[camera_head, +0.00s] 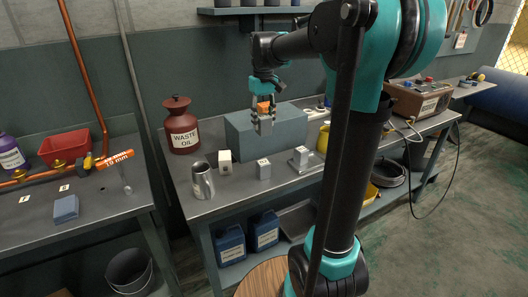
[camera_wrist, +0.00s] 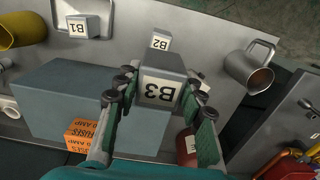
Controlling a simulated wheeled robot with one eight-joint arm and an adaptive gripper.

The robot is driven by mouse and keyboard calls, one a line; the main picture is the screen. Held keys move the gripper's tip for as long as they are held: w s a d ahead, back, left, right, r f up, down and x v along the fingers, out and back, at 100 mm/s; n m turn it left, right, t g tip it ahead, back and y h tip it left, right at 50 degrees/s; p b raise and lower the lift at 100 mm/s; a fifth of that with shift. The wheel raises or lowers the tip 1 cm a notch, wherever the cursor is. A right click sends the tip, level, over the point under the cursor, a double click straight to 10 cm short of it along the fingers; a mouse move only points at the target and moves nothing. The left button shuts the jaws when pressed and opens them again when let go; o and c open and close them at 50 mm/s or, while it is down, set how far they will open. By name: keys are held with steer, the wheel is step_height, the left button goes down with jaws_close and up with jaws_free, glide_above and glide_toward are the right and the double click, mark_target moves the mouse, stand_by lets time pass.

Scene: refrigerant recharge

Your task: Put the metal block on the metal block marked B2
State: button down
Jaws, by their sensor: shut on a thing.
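My gripper (camera_head: 263,112) is shut on a grey metal block marked B3 (camera_wrist: 158,91), raised in front of a large blue-grey box; the held block also shows in the head view (camera_head: 264,126). The metal block marked B2 (camera_wrist: 160,42) stands on the bench, apart from the held block, and is the middle small block in the head view (camera_head: 263,170). Beyond the held block in the wrist view, B2 is partly covered by it. The block marked B1 (camera_wrist: 79,26) sits on a flat plate, right of B2 in the head view (camera_head: 301,154).
The blue-grey box (camera_head: 240,135) stands behind the blocks, with an orange fuse box (camera_wrist: 85,134) on it. A pale cube (camera_head: 225,162) and a metal mug (camera_head: 202,181) stand left of B2. A waste oil can (camera_head: 181,132) is farther left. B2's top is clear.

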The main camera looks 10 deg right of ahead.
step_height(320, 180, down, 12)
steer(key=shift+f, duration=0.1)
stand_by(0.5)
steer(key=shift+f, duration=0.15)
steer(key=c, duration=0.9)
jaws_free()
step_height(320, 180, up, 12)
steer(key=s+d+f+m+t, duration=0.1)
steer(key=s+f, duration=0.6)
steer(key=s+d+f+m+t, duration=0.1)
steer(key=s+f, duration=0.6)
steer(key=s+d+f+m+t, duration=0.1)
steer(key=s+d+f+t, duration=0.1)
steer(key=s+f, duration=0.5)
steer(key=shift+s+f+m, duration=0.15)
steer(key=shift+s+m, duration=0.15)
steer(key=shift+s, duration=0.2)
